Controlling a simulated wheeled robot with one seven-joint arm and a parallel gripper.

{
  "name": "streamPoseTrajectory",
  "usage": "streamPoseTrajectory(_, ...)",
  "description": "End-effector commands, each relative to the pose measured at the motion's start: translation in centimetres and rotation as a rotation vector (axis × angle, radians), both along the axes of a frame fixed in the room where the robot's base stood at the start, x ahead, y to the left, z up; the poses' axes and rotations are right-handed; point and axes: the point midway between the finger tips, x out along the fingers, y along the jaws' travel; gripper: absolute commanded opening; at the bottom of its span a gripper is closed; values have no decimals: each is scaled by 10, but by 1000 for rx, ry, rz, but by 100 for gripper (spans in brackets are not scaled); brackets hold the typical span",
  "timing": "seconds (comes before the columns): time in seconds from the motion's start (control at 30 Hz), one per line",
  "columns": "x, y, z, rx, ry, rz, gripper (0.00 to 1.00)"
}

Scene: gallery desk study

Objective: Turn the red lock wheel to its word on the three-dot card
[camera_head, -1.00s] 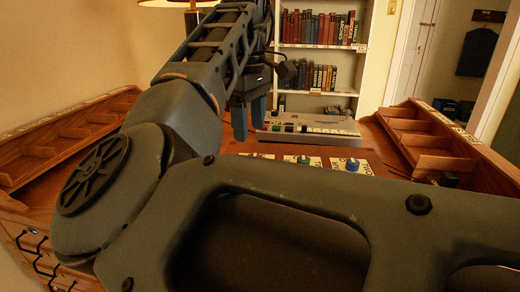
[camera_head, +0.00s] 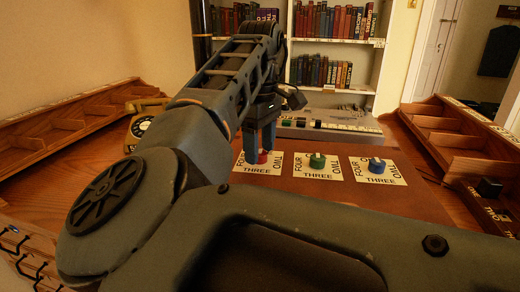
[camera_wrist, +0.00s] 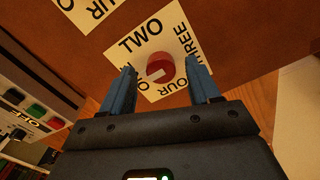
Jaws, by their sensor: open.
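The red lock wheel (camera_wrist: 182,68) sits on a pale card with the words TWO, THREE, FOUR and a partly hidden ONE; it also shows in the head view (camera_head: 263,158). A pale mark shows on the wheel, but its exact pointing is hard to read. My gripper (camera_wrist: 159,64) is open, its blue fingers on either side of the wheel in the wrist view. In the head view my gripper (camera_head: 260,148) stands upright over the red wheel's card (camera_head: 245,168). Whether the fingers touch the wheel cannot be told. I cannot make out a three-dot card.
A green wheel (camera_head: 317,160) and a blue wheel (camera_head: 376,165) sit on like cards to the right. A grey device with coloured knobs (camera_head: 340,130) stands behind. A yellow telephone (camera_head: 145,120) is at left. Wooden compartment racks (camera_head: 450,140) flank the desk. My arm hides the front.

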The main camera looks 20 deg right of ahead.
Motion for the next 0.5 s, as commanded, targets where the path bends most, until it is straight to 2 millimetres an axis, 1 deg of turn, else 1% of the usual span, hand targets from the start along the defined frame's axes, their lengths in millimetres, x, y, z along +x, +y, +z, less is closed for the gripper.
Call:
streamPoseTrajectory(0.1,0,0,-6,0,0,0,61)
streamPoseTrajectory(0.37,0,0,-7,0,0,0,61)
streamPoseTrajectory(0.5,0,0,-7,0,0,1,48)
